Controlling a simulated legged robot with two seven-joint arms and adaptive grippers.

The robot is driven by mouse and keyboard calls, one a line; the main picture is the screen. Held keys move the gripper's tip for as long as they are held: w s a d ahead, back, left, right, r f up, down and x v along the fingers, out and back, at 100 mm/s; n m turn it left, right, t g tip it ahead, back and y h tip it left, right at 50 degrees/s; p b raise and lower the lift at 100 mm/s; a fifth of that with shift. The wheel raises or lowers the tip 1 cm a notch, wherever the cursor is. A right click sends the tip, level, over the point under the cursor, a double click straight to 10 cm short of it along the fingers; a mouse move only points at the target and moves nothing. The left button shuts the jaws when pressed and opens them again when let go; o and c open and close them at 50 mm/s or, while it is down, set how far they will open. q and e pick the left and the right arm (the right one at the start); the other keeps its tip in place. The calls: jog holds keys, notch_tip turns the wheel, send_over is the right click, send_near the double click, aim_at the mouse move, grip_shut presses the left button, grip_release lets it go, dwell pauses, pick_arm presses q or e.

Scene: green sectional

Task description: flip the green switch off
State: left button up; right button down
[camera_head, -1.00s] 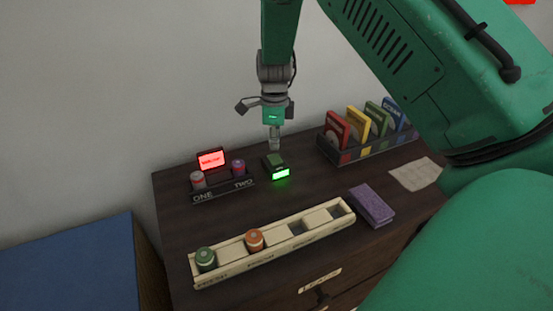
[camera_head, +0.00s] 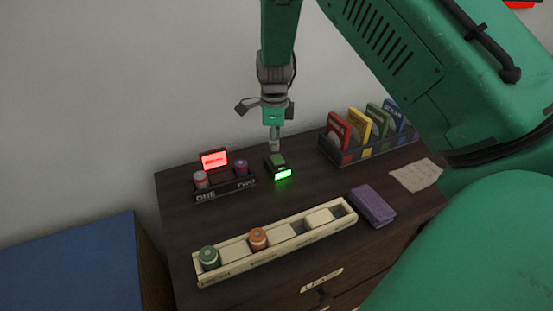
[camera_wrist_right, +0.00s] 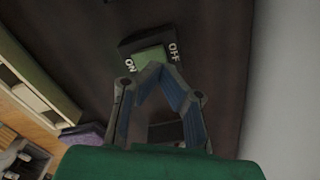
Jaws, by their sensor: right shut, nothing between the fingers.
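The green switch (camera_head: 277,161) sits in a small black housing on the dark dresser top, with a lit green display on its front. In the right wrist view the green rocker (camera_wrist_right: 150,58) lies between the labels ON and OFF. My right gripper (camera_head: 275,148) is shut and empty, pointing down just above and behind the switch. In the right wrist view its fingertips (camera_wrist_right: 154,70) overlap the near edge of the rocker; I cannot tell whether they touch it. My left gripper is not in view.
A cream tray (camera_head: 290,243) with green and orange cylinders lies in front. A black holder (camera_head: 222,188) marked ONE and TWO with a red display stands left. A rack of coloured cases (camera_head: 352,157), a purple block (camera_head: 373,207) and paper (camera_head: 416,175) are right.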

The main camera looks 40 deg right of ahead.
jog(key=shift+a, duration=0.1)
jog(key=shift+d+f, duration=0.35)
jog(key=shift+f, duration=0.05)
jog(key=shift+a+f, duration=0.25)
jog(key=shift+d+f, duration=0.15)
jog(key=shift+f, duration=0.2)
dwell(0.3)
